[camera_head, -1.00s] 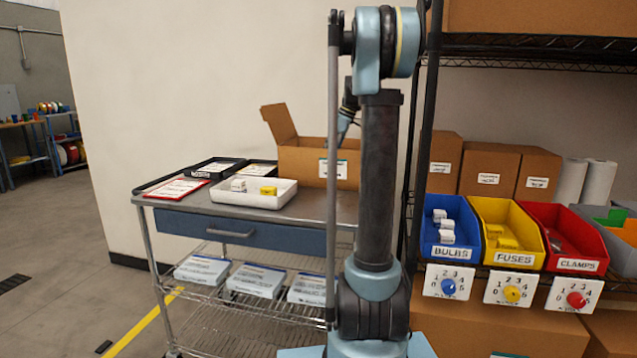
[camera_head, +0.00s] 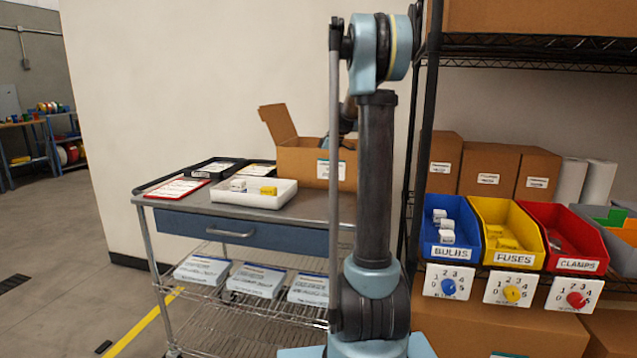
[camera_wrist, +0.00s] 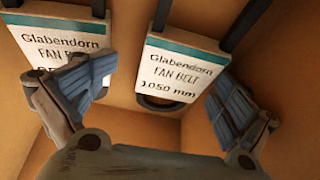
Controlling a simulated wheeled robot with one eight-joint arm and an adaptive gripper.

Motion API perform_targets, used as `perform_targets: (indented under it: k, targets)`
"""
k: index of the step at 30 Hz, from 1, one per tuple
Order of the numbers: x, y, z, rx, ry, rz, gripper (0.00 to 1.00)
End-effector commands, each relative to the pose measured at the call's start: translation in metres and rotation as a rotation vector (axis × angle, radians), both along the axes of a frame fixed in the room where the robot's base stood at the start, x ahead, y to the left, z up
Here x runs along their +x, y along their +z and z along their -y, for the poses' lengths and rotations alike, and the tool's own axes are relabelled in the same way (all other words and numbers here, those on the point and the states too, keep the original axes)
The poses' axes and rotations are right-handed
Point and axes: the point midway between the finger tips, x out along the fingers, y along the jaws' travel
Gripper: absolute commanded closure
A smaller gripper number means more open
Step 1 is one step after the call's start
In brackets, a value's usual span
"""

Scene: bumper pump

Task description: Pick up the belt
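In the wrist view a black fan belt (camera_wrist: 168,97) hangs with a white and teal card (camera_wrist: 182,62) reading "Glabendorn FAN BELT 1050 mm". A second belt card (camera_wrist: 58,38) is at the left, partly covered by the left finger. My gripper (camera_wrist: 162,98) is open, its fingers on either side of the 1050 mm card. I see no finger closed on it. In the head view my gripper is hidden behind the open cardboard box (camera_head: 300,158) and my arm; the belts are not visible there.
Cardboard walls close in around the gripper. The box stands on a wire cart (camera_head: 325,205), beside a white tray (camera_head: 235,198) with small boxes. Blue (camera_head: 447,252), yellow (camera_head: 513,259) and red (camera_head: 577,264) bins sit on the shelf at right.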

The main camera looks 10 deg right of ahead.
Motion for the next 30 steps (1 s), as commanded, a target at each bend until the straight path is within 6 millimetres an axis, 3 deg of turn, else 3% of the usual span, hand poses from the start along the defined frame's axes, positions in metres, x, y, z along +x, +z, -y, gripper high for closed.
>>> perform_targets:
  k: [10, 14, 21, 30]
  targets:
    - [-0.0003, -0.0006, 0.0000, 0.000, 0.000, -0.001, 0.11]
    - [-0.0004, -0.0006, -0.0001, 0.000, 0.000, -0.001, 0.41]
    - [-0.0002, -0.0010, 0.0002, -0.001, 0.000, 0.000, 0.64]
    - [0.0003, -0.0006, 0.0009, -0.001, -0.001, 0.000, 0.65]
